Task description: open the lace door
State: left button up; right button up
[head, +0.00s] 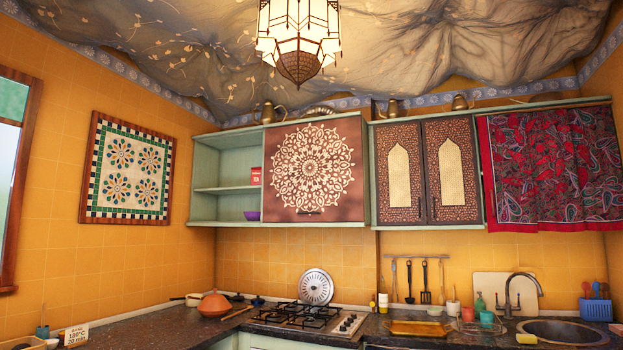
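The lace door (290,212) is a brown panel with a large round cream lace pattern, on the green wall cabinet in the middle of the head view. It covers the right part of that cabinet and looks shut. A small dark spot, possibly a handle, shows near its bottom edge. What lies behind the door is hidden. Neither of my grippers shows in the head view.
Left of the door are open shelves (222,190) with a red box (255,176) and a purple bowl (252,215). A carved double-door cabinet (427,215) stands to the right. Below are a gas hob (300,318) and an orange tagine (214,305). A lantern (298,35) hangs above.

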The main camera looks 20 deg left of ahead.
aim_at(313, 173)
jog(key=i, duration=3.1)
jog(key=i+u, duration=0.2)
jog(key=i, duration=0.35)
jog(key=i+l+u, duration=0.15)
jog(key=i, duration=0.4)
jog(key=i+l+u, duration=0.2)
jog(key=i, duration=0.35)
